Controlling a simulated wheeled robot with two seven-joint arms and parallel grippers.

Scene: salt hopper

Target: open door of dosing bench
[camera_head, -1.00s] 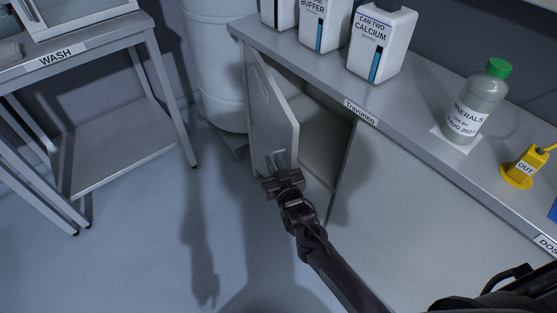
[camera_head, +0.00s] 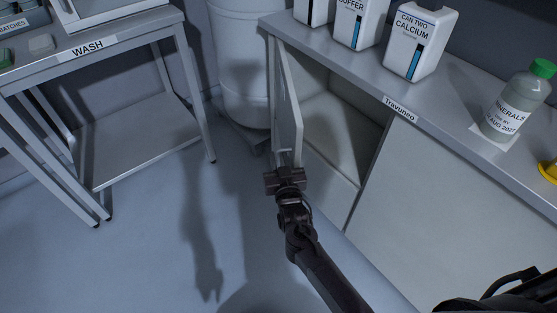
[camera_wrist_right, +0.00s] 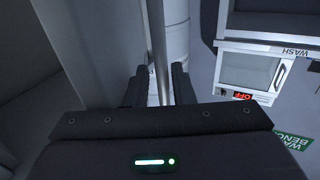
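The dosing bench (camera_head: 455,205) has its pale left door (camera_head: 290,105) swung well outward, with the compartment behind it (camera_head: 340,130) exposed. The door stands nearly edge-on in the head view. A small handle (camera_head: 284,151) shows low near its free edge. My right gripper (camera_head: 285,172) is at this handle, at the door's lower front corner. In the right wrist view, the two dark fingers (camera_wrist_right: 159,85) stand apart with the door's pale edge (camera_wrist_right: 157,40) running between them. Whether they clamp anything is unclear. My left gripper is out of view.
A wash bench (camera_head: 120,45) stands at the left, with clear floor (camera_head: 150,240) between. A white drum (camera_head: 238,60) stands behind the door. On the bench top are a calcium can (camera_head: 415,45) and a minerals bottle (camera_head: 515,105).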

